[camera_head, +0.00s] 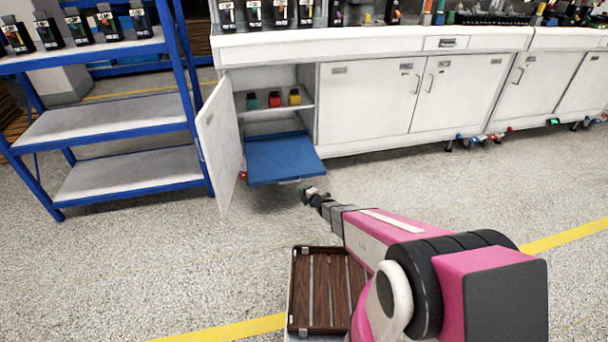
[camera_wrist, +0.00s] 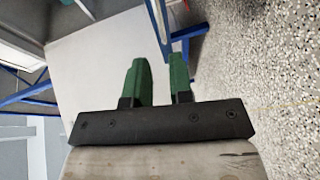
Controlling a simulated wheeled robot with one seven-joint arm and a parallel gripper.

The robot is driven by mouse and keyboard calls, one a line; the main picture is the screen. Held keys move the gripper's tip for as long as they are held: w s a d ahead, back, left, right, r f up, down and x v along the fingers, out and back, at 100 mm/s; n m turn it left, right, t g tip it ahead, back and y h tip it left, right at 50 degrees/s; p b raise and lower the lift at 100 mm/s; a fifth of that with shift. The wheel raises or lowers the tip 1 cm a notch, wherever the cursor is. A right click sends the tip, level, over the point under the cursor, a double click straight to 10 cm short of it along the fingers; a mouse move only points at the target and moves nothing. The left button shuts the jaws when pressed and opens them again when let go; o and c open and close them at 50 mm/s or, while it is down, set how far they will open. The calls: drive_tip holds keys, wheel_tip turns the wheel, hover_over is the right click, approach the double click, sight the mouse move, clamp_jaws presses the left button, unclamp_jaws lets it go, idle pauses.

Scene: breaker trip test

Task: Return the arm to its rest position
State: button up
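My arm (camera_head: 385,235), pink and white, reaches forward from the lower right in the head view. My gripper (camera_head: 313,192) is at its far end, small in that view, in front of the open cabinet and close to the front edge of a blue pull-out tray (camera_head: 285,160). In the wrist view my gripper (camera_wrist: 160,72) shows two green fingers with a gap between them and nothing held. A white panel, seemingly the open cabinet door (camera_wrist: 105,65), lies behind the fingers.
The white cabinet door (camera_head: 218,145) stands open left of the tray. Several small colored blocks (camera_head: 274,99) sit on the shelf above. A blue rack (camera_head: 125,165) stands at left. A brown slatted crate (camera_head: 300,290) is beside my arm. Floor at right is clear.

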drive_tip(key=s+d+r+m+g+h, duration=0.25)
drive_tip(key=d+r+m+h, duration=0.25)
drive_tip(key=d+r+m, duration=0.3)
drive_tip(key=s+d+r+m+g+h, duration=0.1)
drive_tip(key=s+d+r+m+h, duration=0.3)
drive_tip(key=d+r+m, duration=0.5)
drive_tip(key=s+d+r+m+g, duration=0.2)
drive_tip(key=s+r+m+g, duration=0.2)
drive_tip(key=s, duration=0.7)
drive_tip(key=s+d+r+m+g, duration=0.3)
drive_tip(key=s+r+g, duration=0.2)
drive_tip(key=s, duration=0.6)
wheel_tip(320, 180, up, 2)
drive_tip(key=shift+d+r+m+h, duration=0.25)
drive_tip(key=shift+m+h, duration=0.15)
